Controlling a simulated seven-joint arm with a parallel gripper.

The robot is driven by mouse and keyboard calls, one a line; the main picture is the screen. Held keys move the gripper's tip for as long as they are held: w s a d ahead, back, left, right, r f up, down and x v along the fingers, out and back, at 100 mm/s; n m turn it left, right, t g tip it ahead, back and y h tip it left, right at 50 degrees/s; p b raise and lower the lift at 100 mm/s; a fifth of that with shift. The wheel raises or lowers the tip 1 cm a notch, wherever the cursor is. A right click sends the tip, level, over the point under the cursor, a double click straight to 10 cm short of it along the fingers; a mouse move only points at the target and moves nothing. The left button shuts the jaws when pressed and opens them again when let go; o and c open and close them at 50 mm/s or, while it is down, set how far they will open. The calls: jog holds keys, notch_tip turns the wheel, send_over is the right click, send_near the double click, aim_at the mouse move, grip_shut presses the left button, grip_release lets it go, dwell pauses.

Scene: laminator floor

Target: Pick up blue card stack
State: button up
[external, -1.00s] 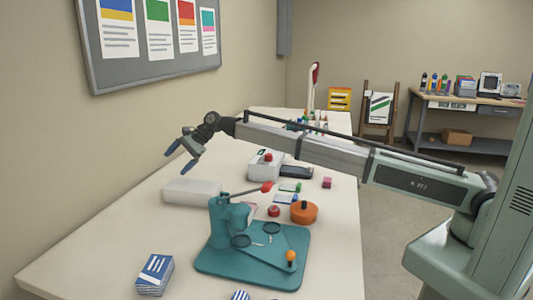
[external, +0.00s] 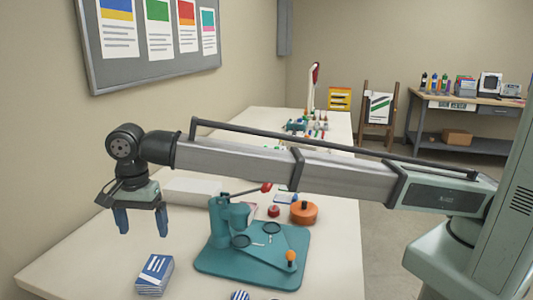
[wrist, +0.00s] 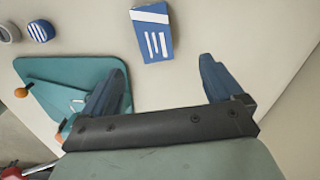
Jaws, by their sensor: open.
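The blue card stack (external: 155,274) stands on the white table near its front left, blue with white stripes. In the wrist view the blue card stack (wrist: 152,34) lies beyond my fingertips, roughly between their lines and a little to the left. My gripper (external: 140,222) points down with its blue fingers apart and empty, above the table and apart from the stack. In the wrist view my gripper (wrist: 162,75) shows both fingers spread wide, with nothing between them.
A teal press (external: 255,250) with a red-tipped lever stands right of the stack. A blue-and-white striped round piece (external: 240,295) sits at the front. A white box (external: 190,190) lies behind my gripper. Bare table surrounds the stack.

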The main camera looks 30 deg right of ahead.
aim_at(155, 268)
jog(key=f, duration=0.5)
jog(key=s+f, duration=0.1)
jog(key=f, duration=0.2)
jog(key=shift+f, duration=0.25)
jog(key=shift+s+d+f, duration=0.1)
jog(key=shift+f, duration=2.45)
jog(key=c, duration=1.2)
jog(key=shift+o, duration=0.2)
jog(key=shift+r, duration=0.15)
